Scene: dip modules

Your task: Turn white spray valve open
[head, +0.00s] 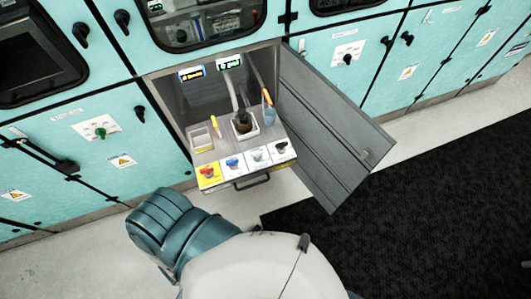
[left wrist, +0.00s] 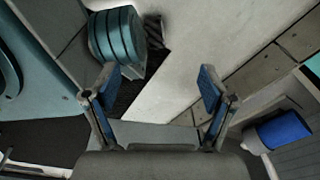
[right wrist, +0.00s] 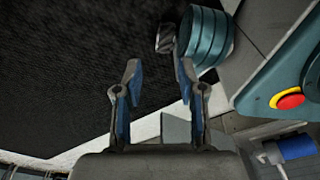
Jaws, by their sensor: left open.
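A row of small valve knobs sits on the front ledge of an open cabinet in the head view. The white valve (head: 257,156) is on a white panel, between the blue valve (head: 232,163) and the black valve (head: 281,148). A red valve (head: 208,173) is on a yellow panel at the left end. My left gripper (left wrist: 159,84) is open and empty in the left wrist view, over the floor. My right gripper (right wrist: 158,75) has its fingers apart with nothing between them in the right wrist view. Neither gripper shows in the head view, and neither wrist view shows the valves.
The grey cabinet door (head: 330,130) is swung open to the right. A drawer handle (head: 252,181) is below the ledge. A black mat (head: 430,210) covers the floor at right.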

